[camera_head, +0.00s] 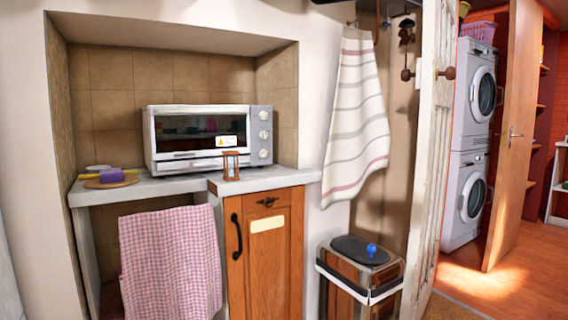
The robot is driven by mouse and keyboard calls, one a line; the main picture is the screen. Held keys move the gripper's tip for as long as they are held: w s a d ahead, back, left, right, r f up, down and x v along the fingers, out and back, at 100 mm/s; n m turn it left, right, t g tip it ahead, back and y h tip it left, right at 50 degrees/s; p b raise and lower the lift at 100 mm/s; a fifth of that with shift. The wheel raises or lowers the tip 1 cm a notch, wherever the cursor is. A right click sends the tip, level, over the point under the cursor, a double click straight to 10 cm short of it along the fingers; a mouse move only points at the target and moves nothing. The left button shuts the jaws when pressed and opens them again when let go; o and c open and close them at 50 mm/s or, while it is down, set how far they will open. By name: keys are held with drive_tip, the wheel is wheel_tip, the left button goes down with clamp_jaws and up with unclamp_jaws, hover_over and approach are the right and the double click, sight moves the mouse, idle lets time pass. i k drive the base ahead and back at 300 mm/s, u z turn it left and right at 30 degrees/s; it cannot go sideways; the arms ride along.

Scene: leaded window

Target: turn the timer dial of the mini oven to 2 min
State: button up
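The white mini oven (200,136) stands on the counter in a tiled niche, its glass door shut. A grey panel on its right side carries three round knobs in a column: a top knob (263,115), a middle knob (263,134) and a bottom knob (263,153). The markings are too small to read, so I cannot tell which knob is the timer dial or where it points. A dark shape shows at the top edge of the picture, too little to identify. My gripper is not in view.
An hourglass (231,165) stands on the counter (262,178) in front of the oven's right part. A purple sponge (111,175) lies on a round board at left. A checked cloth (170,262) hangs below. A bin (361,277) and open door (432,150) stand at right.

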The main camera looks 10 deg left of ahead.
sight(264, 153)
drive_tip(key=u, duration=0.9)
drive_tip(key=i, duration=0.75)
drive_tip(key=z, duration=0.45)
drive_tip(key=i, duration=0.65)
drive_tip(key=z, duration=0.65)
